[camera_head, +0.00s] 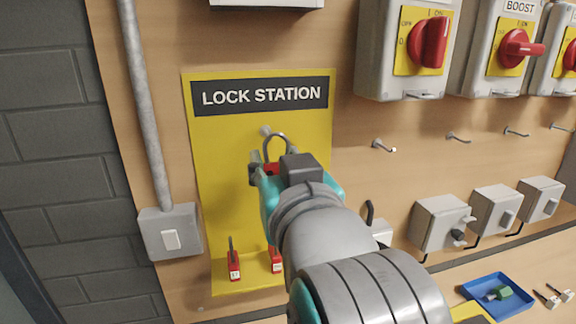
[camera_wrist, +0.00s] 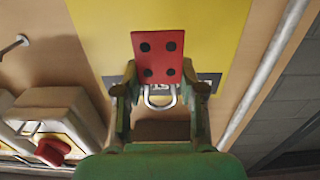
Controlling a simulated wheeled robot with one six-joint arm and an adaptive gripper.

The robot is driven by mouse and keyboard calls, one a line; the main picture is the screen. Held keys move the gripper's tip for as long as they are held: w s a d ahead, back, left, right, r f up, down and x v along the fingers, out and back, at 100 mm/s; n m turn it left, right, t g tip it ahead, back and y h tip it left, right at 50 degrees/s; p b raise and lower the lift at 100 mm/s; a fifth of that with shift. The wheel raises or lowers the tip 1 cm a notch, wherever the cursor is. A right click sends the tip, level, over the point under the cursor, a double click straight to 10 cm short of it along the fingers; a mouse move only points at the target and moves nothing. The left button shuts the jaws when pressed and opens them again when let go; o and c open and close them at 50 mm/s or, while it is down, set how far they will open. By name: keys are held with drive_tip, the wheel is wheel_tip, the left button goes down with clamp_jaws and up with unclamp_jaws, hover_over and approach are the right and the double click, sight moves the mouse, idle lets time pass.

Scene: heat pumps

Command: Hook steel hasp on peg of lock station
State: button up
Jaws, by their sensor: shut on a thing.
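The yellow lock station board (camera_head: 220,140) has a black "LOCK STATION" label and a short metal peg (camera_head: 265,130) below it. My gripper (camera_head: 264,170) is shut on the hasp in front of the board. In the wrist view the hasp's red plate (camera_wrist: 158,58) with several dark holes sits between the fingers, with its steel loop (camera_wrist: 160,104) beside it. In the head view the loop (camera_head: 277,148) stands upward close to the peg. I cannot tell whether the loop is around the peg or in front of it. My gripper hides most of the red plate there.
Two red padlocks hang low on the board, one at the left (camera_head: 234,266) and one (camera_head: 276,260) partly behind my arm. A grey switch box (camera_head: 170,232) and conduit are left. Isolators with red handles (camera_head: 428,42) and bare hooks (camera_head: 383,146) are right. A blue tray (camera_head: 484,312) lies below.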

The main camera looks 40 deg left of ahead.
drive_tip(key=shift+x, duration=1.95)
drive_tip(key=shift+w+a+f, duration=0.4)
drive_tip(key=shift+a+f, duration=0.1)
drive_tip(key=shift+a, duration=0.05)
drive_tip(key=o, duration=1.2)
drive_tip(key=shift+v, duration=3.7)
drive_tip(key=shift+w+d+f, duration=0.1)
drive_tip(key=shift+f, duration=0.05)
